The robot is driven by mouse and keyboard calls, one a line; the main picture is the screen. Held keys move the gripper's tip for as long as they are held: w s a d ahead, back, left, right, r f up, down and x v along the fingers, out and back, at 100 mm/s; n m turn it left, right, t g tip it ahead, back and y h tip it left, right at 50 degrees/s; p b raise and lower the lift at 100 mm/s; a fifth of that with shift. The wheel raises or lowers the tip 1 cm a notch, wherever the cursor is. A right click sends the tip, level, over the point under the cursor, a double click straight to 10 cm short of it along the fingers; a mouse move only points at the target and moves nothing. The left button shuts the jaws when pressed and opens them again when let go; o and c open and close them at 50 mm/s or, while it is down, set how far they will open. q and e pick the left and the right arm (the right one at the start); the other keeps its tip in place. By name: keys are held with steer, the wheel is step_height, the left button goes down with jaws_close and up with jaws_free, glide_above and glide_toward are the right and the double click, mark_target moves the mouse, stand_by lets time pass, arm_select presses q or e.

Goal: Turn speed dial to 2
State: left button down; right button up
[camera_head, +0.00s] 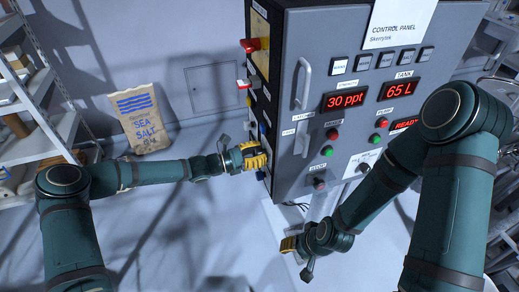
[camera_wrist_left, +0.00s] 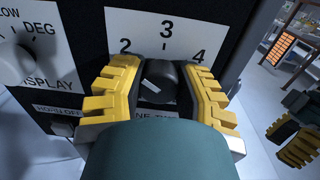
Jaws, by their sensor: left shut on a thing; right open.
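The speed dial is a black knob (camera_wrist_left: 160,82) with a white mark, set below a white scale plate (camera_wrist_left: 170,30) reading 2, 3 and 4 in the left wrist view. The mark is slanted, its upper end leaning left, toward the 2 side. My left gripper (camera_wrist_left: 158,92) is shut on the knob, with a yellow finger on each side of it. In the head view my left gripper (camera_head: 257,156) is at the lower left side of the control panel cabinet (camera_head: 300,30), and the dial is hidden. My right gripper (camera_head: 292,246) hangs open and low, in front of the cabinet.
A white DISPLAY knob (camera_wrist_left: 16,62) is left of the dial. The cabinet front has red displays (camera_head: 345,100), a handle (camera_head: 302,75) and buttons. A sea salt sack (camera_head: 145,120) leans on the back wall; shelves (camera_head: 40,110) stand left. The floor below my left arm is clear.

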arm_select(q)
steer(key=shift+r+n, duration=0.15)
steer(key=shift+n, duration=0.35)
steer(key=c, duration=0.6)
jaws_free()
steer(key=shift+d, duration=0.1)
steer(key=v, duration=1.2)
